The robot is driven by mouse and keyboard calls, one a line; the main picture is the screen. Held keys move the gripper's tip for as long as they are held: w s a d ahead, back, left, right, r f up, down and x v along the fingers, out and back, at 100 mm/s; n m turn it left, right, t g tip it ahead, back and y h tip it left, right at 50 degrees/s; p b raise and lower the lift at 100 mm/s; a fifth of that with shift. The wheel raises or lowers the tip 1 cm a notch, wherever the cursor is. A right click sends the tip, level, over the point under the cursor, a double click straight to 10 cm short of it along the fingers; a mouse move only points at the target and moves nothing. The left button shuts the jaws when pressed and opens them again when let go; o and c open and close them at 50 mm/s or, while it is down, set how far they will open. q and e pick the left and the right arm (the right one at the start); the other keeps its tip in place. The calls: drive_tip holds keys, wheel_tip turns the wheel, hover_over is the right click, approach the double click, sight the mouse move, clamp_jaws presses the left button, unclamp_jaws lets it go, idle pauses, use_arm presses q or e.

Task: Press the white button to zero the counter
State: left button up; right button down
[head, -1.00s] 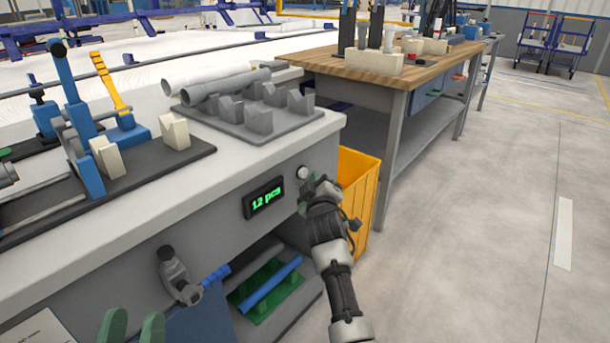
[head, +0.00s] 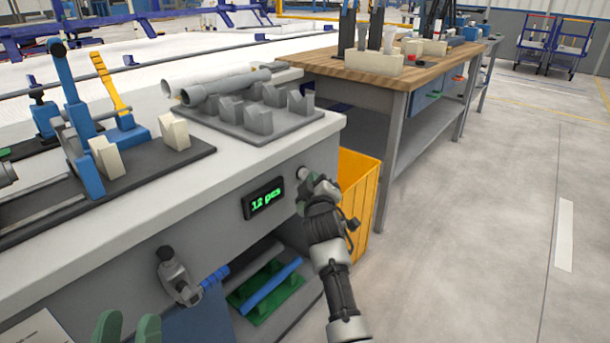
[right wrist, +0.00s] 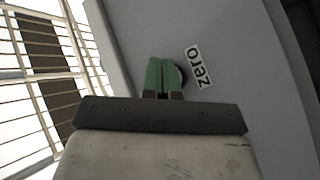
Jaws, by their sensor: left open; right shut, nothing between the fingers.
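The white button (head: 302,172) sits on the front panel of the grey workbench, right of the counter display (head: 263,198), which reads "12 pcs" in green. My right gripper (head: 308,182) is shut and empty, its tips at the button and covering part of it. In the right wrist view the shut green fingers (right wrist: 164,76) are against or just in front of the panel beside a "zero" label (right wrist: 199,68). The button itself is mostly hidden there, so I cannot tell whether it is pressed in. My left gripper (head: 128,328) is open and empty at the bottom left edge.
Two grey pipes (head: 225,86) lie on a holder on the benchtop (head: 318,131). A yellow bin (head: 357,190) stands right of the bench, close to my right arm. The floor to the right is clear.

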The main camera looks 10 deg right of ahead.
use_arm(q)
drive_tip(key=shift+s+r+t+h, duration=0.2)
drive_tip(key=shift+r+t+h, duration=0.2)
drive_tip(key=shift+r, duration=0.05)
use_arm(e)
drive_tip(key=shift+w+a, duration=0.1)
use_arm(q)
drive_tip(key=shift+s+r+t+b, duration=0.25)
drive_tip(key=shift+s+t+b, duration=0.05)
drive_tip(key=shift+s+t, duration=0.25)
use_arm(e)
drive_tip(key=shift+w+a, duration=0.1)
drive_tip(key=shift+w, duration=0.05)
idle(0.3)
use_arm(q)
drive_tip(key=shift+w+g, duration=0.15)
drive_tip(key=shift+g, duration=0.1)
drive_tip(key=shift+w+f+g+y+p, duration=0.35)
drive_tip(key=shift+w+f+g, duration=0.2)
drive_tip(key=shift+f+g, duration=0.25)
drive_tip(key=shift+w+f+g+y+p, duration=0.3)
drive_tip(key=shift+w+f+g, duration=0.25)
drive_tip(key=shift+f+g, duration=0.25)
drive_tip(key=shift+w+f+g+y+p, duration=0.35)
drive_tip(key=shift+w+f+g, duration=0.2)
drive_tip(key=shift+f+g, duration=0.25)
use_arm(e)
drive_tip(key=shift+s+d, duration=0.5)
drive_tip(key=shift+s, duration=0.15)
